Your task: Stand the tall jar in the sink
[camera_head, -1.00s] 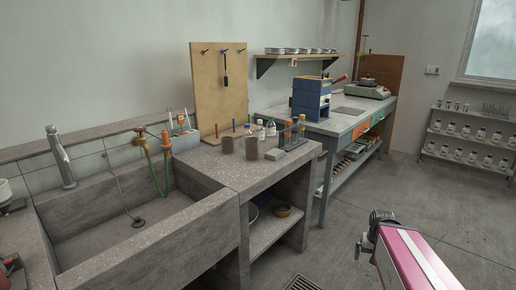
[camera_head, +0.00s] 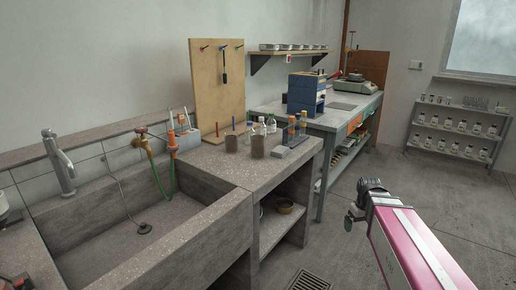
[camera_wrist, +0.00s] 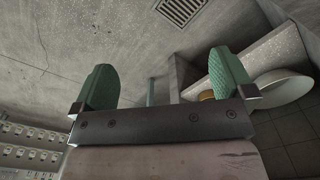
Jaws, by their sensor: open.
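The concrete sink (camera_head: 190,212) is at the left, its basin empty apart from a drain and hoses. My gripper (camera_head: 350,219) hangs over the floor, right of the bench and apart from both jars. In the wrist view my gripper (camera_wrist: 164,80) is open, with two green fingers spread and nothing between them. No jar shows in the wrist view.
Clear bottles (camera_head: 271,125) and a small rack with upright tubes (camera_head: 291,138) stand close behind and right of the jars. A pegboard (camera_head: 217,92) rises behind. Taps (camera_head: 60,165) overhang the sink. The floor around my arm is clear, with a grate (camera_head: 308,281).

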